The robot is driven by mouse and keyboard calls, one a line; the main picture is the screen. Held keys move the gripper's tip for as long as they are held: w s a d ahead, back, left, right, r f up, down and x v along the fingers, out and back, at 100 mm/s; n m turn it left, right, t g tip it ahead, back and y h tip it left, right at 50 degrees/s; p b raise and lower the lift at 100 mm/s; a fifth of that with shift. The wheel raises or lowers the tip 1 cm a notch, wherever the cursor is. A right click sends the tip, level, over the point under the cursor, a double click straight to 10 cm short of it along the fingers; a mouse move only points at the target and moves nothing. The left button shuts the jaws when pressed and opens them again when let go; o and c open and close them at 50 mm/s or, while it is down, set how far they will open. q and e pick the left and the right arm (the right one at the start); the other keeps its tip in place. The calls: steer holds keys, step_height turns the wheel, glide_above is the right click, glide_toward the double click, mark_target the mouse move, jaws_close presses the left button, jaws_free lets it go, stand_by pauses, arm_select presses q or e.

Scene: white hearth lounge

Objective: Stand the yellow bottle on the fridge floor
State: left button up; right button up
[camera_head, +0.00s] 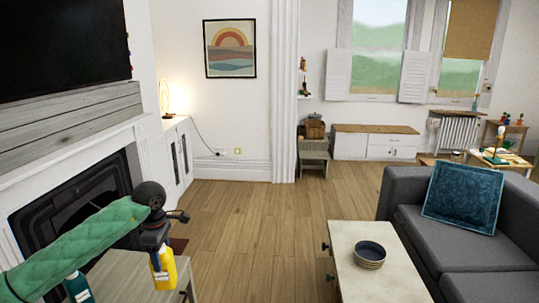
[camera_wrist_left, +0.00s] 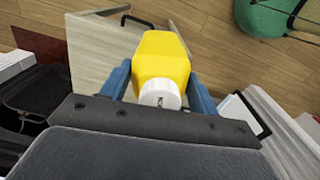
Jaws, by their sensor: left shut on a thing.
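The yellow bottle (camera_head: 164,273) is below my left gripper (camera_head: 158,247) in the head view. It also shows in the left wrist view (camera_wrist_left: 162,62), with its white cap toward the camera. The left gripper's two blue fingers (camera_wrist_left: 160,78) are shut on it, one on each side. The bottle overlaps the right part of a low wooden table in the head view; I cannot tell whether its base touches the top. I see no fridge in either view. My right gripper is not in view.
A teal bottle (camera_head: 77,287) stands on the low table (camera_head: 120,272) at lower left. A pale coffee table (camera_head: 385,280) with a dark bowl (camera_head: 369,253) and a grey sofa (camera_head: 415,215) are at right. The wooden floor (camera_head: 240,215) between is clear.

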arm_select(q)
steer(key=m, duration=0.2)
steer(key=d+m, duration=0.1)
steer(key=m, duration=0.1)
steer(key=shift+s+m, duration=0.1)
steer(key=shift+m, duration=0.2)
steer(key=m, duration=0.1)
steer(key=d+m, duration=0.1)
steer(key=m, duration=0.2)
steer(key=shift+s+d+f, duration=0.25)
steer(key=shift+s+d, duration=0.1)
steer(key=shift+s, duration=0.05)
steer(key=s+d+f+m, duration=0.8)
steer(key=s+f+m, duration=0.1)
steer(key=s+f, duration=0.2)
steer(key=shift+s+d+m, duration=0.3)
steer(key=shift+s+m, duration=0.05)
steer(key=shift+m, duration=0.05)
steer(key=shift+d+f, duration=0.1)
steer(key=shift+d, duration=0.05)
